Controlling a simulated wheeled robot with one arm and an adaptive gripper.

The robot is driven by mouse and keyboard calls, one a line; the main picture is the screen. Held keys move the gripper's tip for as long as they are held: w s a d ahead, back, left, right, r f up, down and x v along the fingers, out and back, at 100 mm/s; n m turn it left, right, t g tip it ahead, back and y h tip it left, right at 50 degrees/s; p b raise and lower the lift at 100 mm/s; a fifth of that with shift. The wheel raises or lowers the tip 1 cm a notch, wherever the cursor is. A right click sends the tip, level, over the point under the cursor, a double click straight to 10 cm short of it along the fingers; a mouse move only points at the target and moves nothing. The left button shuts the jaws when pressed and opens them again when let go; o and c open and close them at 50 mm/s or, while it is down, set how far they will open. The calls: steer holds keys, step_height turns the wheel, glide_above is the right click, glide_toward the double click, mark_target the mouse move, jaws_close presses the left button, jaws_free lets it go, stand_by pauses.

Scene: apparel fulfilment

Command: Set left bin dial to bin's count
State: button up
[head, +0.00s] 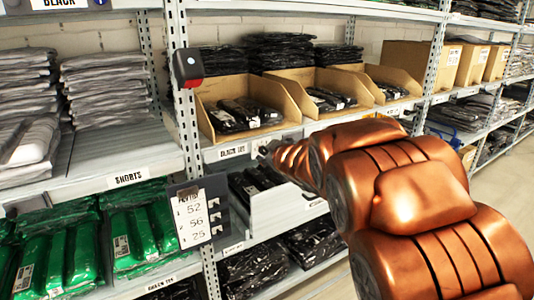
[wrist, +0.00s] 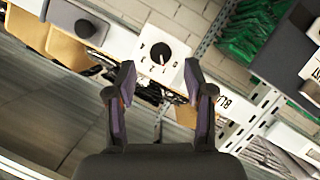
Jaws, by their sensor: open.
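The left bin (head: 207,95) is an open cardboard bin on the middle shelf in the head view. Several black wrapped packs (head: 240,115) lie in it; some overlap, so I cannot tell their exact number. A round black dial (wrist: 161,54) on a white plate shows in the wrist view, with small marks around it that I cannot read. I cannot make out the dial in the head view. My gripper (wrist: 160,74) is open and empty, its two fingers on either side of the dial in the picture, apparently short of touching it. In the head view its end is at the shelf's front edge (head: 212,155).
A second cardboard bin (head: 298,92) with black packs stands to the right. A red-and-black device (head: 187,67) is on the upright post (head: 181,125). A sign (head: 200,212) reading 52, 56, 25 hangs below. A white bin (head: 290,212) sits under the shelf.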

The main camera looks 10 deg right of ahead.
steer(key=v, duration=0.8)
steer(key=shift+s, duration=0.35)
steer(key=shift+d, duration=0.1)
steer(key=s+d+f+m+g+h, duration=0.2)
steer(key=s+d+f+m+g, duration=0.15)
steer(key=s+f, duration=0.35)
steer(key=s+d+f+m+g+h, duration=0.25)
steer(key=s+f+g, duration=0.2)
steer(key=s, duration=0.35)
steer(key=s+a+f+m+g+y, duration=0.1)
steer(key=s+a+f+g, duration=0.15)
steer(key=s, duration=0.65)
steer(key=s+a+f+g+y, duration=0.15)
steer(key=s+g, duration=0.25)
steer(key=s, duration=0.5)
steer(key=s+a+f+m+g+y, duration=0.1)
steer(key=s+a+f+g, duration=0.2)
steer(key=s, duration=0.6)
step_height(320, 180, up, 20)
steer(key=t+p, duration=0.1)
steer(key=p, duration=1.7)
steer(key=shift+f+p, duration=0.25)
steer(key=shift+p, duration=0.05)
steer(key=shift+t, duration=0.25)
steer(key=shift+c, duration=0.2)
